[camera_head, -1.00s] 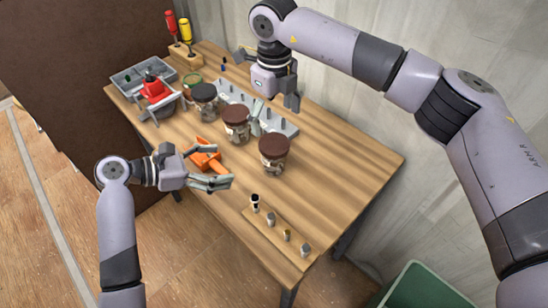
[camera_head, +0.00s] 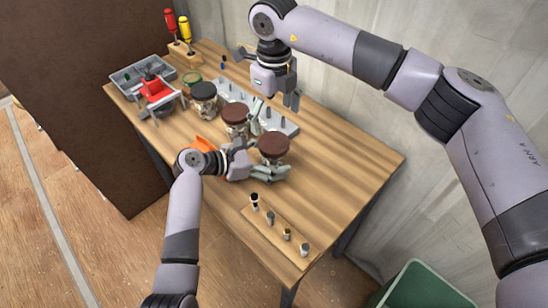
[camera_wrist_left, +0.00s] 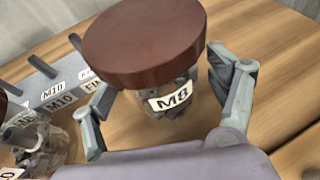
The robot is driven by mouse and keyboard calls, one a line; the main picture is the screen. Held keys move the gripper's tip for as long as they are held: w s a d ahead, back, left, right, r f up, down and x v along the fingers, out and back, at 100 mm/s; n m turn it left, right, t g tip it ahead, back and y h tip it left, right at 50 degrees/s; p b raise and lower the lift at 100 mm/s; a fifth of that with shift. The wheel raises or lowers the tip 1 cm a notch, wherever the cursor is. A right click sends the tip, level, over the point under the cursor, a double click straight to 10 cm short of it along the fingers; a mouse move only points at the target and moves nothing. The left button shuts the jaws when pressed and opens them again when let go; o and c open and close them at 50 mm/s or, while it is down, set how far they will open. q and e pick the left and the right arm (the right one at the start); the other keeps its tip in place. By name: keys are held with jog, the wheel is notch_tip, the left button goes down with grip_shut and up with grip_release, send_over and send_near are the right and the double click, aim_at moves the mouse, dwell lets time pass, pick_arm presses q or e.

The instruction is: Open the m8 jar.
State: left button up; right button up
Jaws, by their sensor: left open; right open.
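The M8 jar (camera_head: 274,145) is a clear jar with a brown lid, upright on the wooden table. In the left wrist view its lid (camera_wrist_left: 145,45) is on, and the "M8" label (camera_wrist_left: 170,97) faces the camera. My left gripper (camera_head: 264,158) is open around the jar's body, with one finger on each side, below the lid. In the left wrist view the left gripper (camera_wrist_left: 158,85) shows a gap beside the right finger; contact on the left side is unclear. My right gripper (camera_head: 270,80) is open and empty above the back of the table.
A second brown-lidded jar (camera_head: 236,113) stands close to the left, and a black-lidded jar (camera_head: 203,91) beyond it. A grey rack (camera_head: 275,120) lies behind. A wooden strip with sockets (camera_head: 275,230) lies in front. The table's right side is clear.

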aim_at(274, 142)
pick_arm(q)
grip_shut()
pick_arm(e)
jog(key=m, duration=1)
jog(key=shift+m, duration=0.4)
jog(key=m, duration=1.1)
jog(key=shift+f+m, duration=0.4)
jog(key=shift+f, duration=3.6)
jog(key=shift+c, duration=0.4)
